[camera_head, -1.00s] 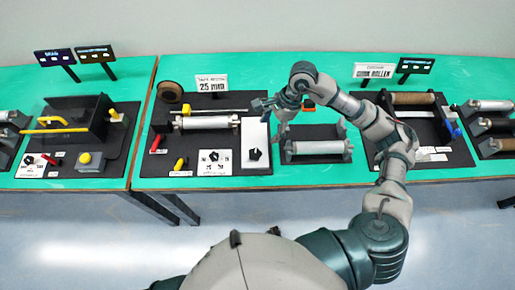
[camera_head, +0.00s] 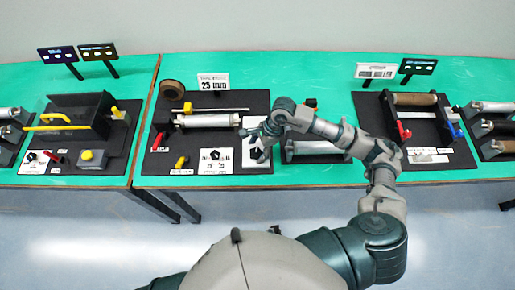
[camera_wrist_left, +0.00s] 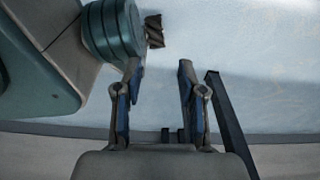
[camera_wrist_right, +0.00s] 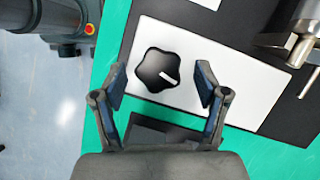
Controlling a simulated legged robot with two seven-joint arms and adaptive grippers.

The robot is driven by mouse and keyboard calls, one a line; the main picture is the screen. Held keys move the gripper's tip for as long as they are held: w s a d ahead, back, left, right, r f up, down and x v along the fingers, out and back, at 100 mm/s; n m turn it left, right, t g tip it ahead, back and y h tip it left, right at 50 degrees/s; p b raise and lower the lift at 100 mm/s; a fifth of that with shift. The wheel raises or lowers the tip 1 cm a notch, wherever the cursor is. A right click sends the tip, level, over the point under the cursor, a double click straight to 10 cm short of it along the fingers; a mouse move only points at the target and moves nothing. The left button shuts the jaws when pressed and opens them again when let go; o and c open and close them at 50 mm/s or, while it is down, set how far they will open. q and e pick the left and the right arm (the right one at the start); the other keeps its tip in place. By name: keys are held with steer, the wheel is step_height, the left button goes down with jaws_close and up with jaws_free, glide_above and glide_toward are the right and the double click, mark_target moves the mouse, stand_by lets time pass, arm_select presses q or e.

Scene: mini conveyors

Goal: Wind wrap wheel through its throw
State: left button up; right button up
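A black lobed wheel (camera_wrist_right: 157,70) with a white pointer line sits on a white plate (camera_wrist_right: 220,75) in the right wrist view. I take it for the wrap wheel; no readable label confirms this. Its pointer slants towards the lower right of that view. My right gripper (camera_wrist_right: 162,79) is open, with its fingertips to either side of the wheel and gaps showing. In the head view my right gripper (camera_head: 256,146) is over the white plate and largely hides the wheel. My left gripper (camera_wrist_left: 160,72) is open and empty above the floor, outside the head view.
A roller (camera_head: 208,120) and a 25 mm sign (camera_head: 213,82) belong to the same black station. Another roller station (camera_head: 414,100) stands right.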

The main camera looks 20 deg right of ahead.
steer(key=shift+d, duration=0.25)
steer(key=c, duration=1.1)
steer(key=n+b, duration=0.1)
steer(key=b, duration=0.1)
steer(key=n+g+b, duration=0.1)
steer(key=n, duration=0.1)
steer(key=shift+w+a+f+b, duration=0.1)
steer(key=shift+w+a+b, duration=0.05)
steer(key=shift+b, duration=0.2)
arm_select(q)
steer(key=w+d+r, duration=0.1)
steer(key=w+r, duration=0.4)
steer(key=w, duration=0.2)
steer(key=shift+w+d+r+t, duration=0.25)
steer(key=shift+w+r+t, duration=0.05)
steer(key=shift+w+r, duration=0.1)
arm_select(e)
steer(key=o, duration=1.1)
arm_select(q)
steer(key=shift+s, duration=0.1)
arm_select(e)
steer(key=shift+o, duration=0.2)
steer(key=shift+r, duration=0.2)
